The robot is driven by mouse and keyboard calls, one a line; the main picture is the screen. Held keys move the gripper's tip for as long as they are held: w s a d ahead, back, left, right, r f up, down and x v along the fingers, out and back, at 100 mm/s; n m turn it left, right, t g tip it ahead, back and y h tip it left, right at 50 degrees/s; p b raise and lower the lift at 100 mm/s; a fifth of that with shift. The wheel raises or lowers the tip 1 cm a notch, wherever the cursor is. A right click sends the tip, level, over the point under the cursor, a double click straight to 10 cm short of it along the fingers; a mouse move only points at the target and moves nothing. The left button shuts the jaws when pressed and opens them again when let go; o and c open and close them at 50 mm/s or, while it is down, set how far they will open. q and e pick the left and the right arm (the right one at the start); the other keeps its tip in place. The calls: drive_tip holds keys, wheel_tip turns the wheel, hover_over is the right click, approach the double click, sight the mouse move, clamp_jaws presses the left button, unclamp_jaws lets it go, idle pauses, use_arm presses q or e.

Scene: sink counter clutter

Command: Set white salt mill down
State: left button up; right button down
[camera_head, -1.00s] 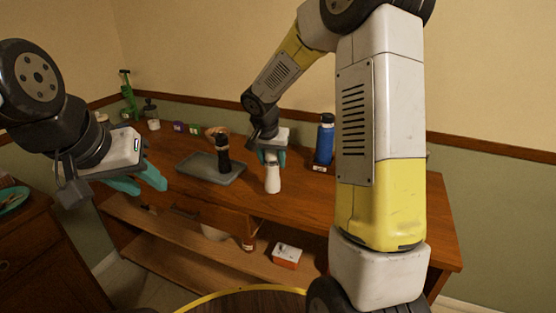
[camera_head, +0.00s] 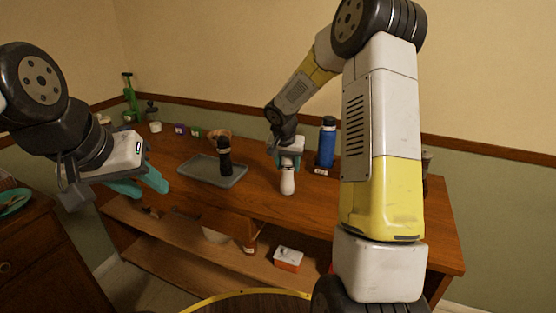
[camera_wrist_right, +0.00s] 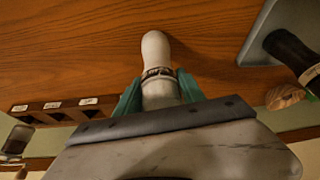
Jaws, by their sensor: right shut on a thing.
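The white salt mill (camera_head: 287,183) is upright at the wooden counter, right of the grey tray. I cannot tell whether its base touches the counter. My right gripper (camera_head: 287,163) is shut on its upper part from above. In the right wrist view the mill (camera_wrist_right: 155,52) shows a white body with a dark patterned band, between the teal fingers of my right gripper (camera_wrist_right: 160,92). My left gripper (camera_head: 148,184) is at the left, away from the mill, with its teal fingers apart and nothing seen between them.
A grey tray (camera_head: 203,172) holds a dark mill (camera_head: 225,160). A blue bottle (camera_head: 327,145) stands behind the white mill, to the right. Small containers line the back left. The wooden counter (camera_head: 255,195) is bare around the mill. An orange-and-white box (camera_head: 288,259) is on the lower shelf.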

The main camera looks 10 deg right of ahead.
drive_tip(key=shift+f, duration=0.1)
drive_tip(key=c, duration=0.7)
unclamp_jaws()
drive_tip(key=v, duration=1.2)
drive_tip(key=s+a+r+n+t+y, duration=0.1)
drive_tip(key=s+r, duration=0.3)
drive_tip(key=s, duration=1)
drive_tip(key=s+a+r+n+t+y, duration=0.1)
drive_tip(key=s+r+n+y, duration=0.2)
drive_tip(key=s, duration=1.2)
drive_tip(key=shift+a+r+n, duration=0.4)
drive_tip(key=shift+r+n, duration=0.4)
